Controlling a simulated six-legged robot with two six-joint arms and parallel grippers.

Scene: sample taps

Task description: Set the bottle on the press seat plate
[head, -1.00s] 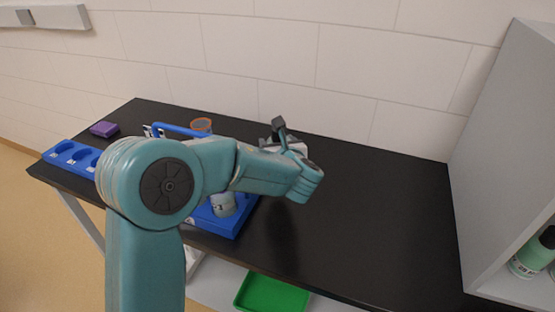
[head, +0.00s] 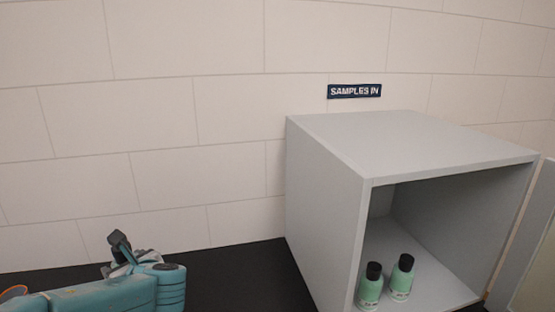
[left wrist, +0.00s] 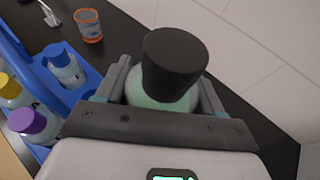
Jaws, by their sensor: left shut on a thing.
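My left gripper (head: 128,262) is at the lower left of the head view, above the black bench. In the left wrist view the gripper (left wrist: 163,88) is shut on a pale green bottle (left wrist: 160,103) with a black cap (left wrist: 175,60). The bottle's lower part is hidden by the gripper. In the head view I cannot make out the held bottle clearly. The press seat plate is not identifiable in either view. My right gripper is not in view.
Two green bottles (head: 369,290) (head: 401,282) stand inside. The wrist view shows a blue rack (left wrist: 88,82) with several capped bottles and an orange-rimmed cup (left wrist: 89,28).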

